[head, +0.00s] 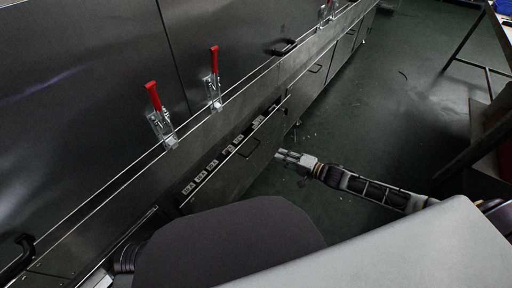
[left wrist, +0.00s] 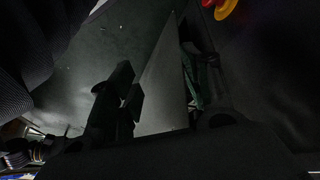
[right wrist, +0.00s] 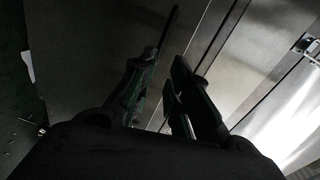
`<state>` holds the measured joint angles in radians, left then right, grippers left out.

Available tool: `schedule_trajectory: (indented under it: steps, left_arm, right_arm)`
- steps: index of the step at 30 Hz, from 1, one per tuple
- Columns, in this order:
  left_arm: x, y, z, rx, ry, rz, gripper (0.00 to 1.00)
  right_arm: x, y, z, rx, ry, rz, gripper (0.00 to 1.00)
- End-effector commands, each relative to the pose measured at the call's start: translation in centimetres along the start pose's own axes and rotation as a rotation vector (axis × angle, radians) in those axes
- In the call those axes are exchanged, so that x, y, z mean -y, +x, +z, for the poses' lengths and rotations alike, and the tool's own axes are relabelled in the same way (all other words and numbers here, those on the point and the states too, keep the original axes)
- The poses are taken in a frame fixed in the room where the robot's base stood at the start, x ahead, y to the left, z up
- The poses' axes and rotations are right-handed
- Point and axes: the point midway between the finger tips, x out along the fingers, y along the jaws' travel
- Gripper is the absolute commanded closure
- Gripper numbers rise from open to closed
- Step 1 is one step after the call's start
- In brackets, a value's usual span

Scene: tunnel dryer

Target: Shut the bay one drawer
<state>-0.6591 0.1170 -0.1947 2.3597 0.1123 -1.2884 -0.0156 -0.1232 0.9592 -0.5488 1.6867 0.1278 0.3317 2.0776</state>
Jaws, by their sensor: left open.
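I cannot read a bay number. My right gripper (head: 280,155) is just to the right of the drawer front, apart from the handle. In the right wrist view its fingers (right wrist: 166,75) are partly spread, with bare steel showing between them. My left gripper (left wrist: 158,80) shows only in the left wrist view, open and empty.
Two red-handled toggle clamps (head: 155,100) (head: 214,65) stand on the ledge above the drawer. More closed fronts continue toward the back. The green floor (head: 370,110) right of the cabinets is mostly clear, with small debris. A table frame (head: 460,45) stands at the upper right.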

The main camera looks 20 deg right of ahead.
Motion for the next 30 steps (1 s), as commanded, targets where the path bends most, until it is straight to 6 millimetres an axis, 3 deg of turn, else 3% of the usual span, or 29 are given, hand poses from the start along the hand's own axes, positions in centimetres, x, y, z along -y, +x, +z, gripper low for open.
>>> schedule_trajectory:
  steps: [6,20,30]
  left_arm:
    - [0.0,0.0,0.1,0.002,-0.001,0.0,0.51]
    - [0.1,0.0,-0.3,-0.008,0.0,0.0,0.51]
    - [-0.1,1.2,-0.6,-0.044,-0.006,0.013,0.51]
  right_arm:
    - [0.0,0.0,0.0,0.0,0.079,0.0,0.83]
    - [0.0,0.2,0.0,0.0,0.081,-0.001,0.83]
    - [-0.1,1.8,-0.1,-0.001,0.08,-0.001,0.83]
